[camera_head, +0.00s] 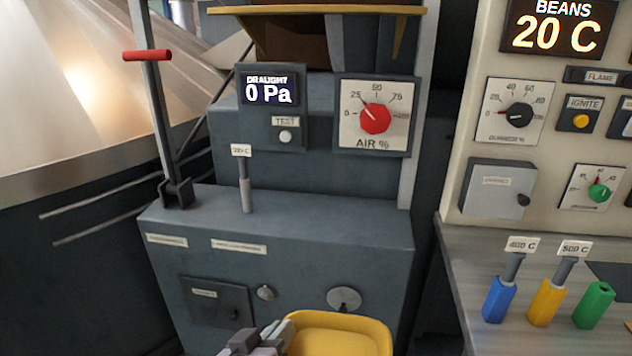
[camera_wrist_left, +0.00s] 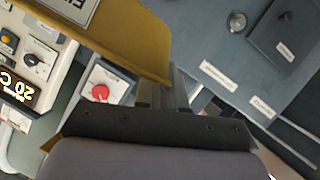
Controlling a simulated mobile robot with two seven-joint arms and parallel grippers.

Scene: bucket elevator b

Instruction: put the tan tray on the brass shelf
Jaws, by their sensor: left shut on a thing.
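The tan tray (camera_head: 340,338), yellow-tan with a raised rim, shows at the bottom edge of the head view, partly cut off. My left gripper (camera_head: 272,338) is shut on its left side. In the left wrist view the tray (camera_wrist_left: 140,45) reaches up and left from the fingers (camera_wrist_left: 168,92), with a white label plate (camera_wrist_left: 72,8) on it. The brass shelf (camera_head: 315,10) is a thin ledge at the top of the head view, above the draught display and air dial. The tray is well below it. My right gripper is not in view.
A grey cabinet (camera_head: 290,245) stands in front of me, with a red-handled lever (camera_head: 150,57) at left and an upright labelled rod (camera_head: 245,190) on its top. A control panel and bench (camera_head: 500,250) with blue, yellow and green handles stand at right.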

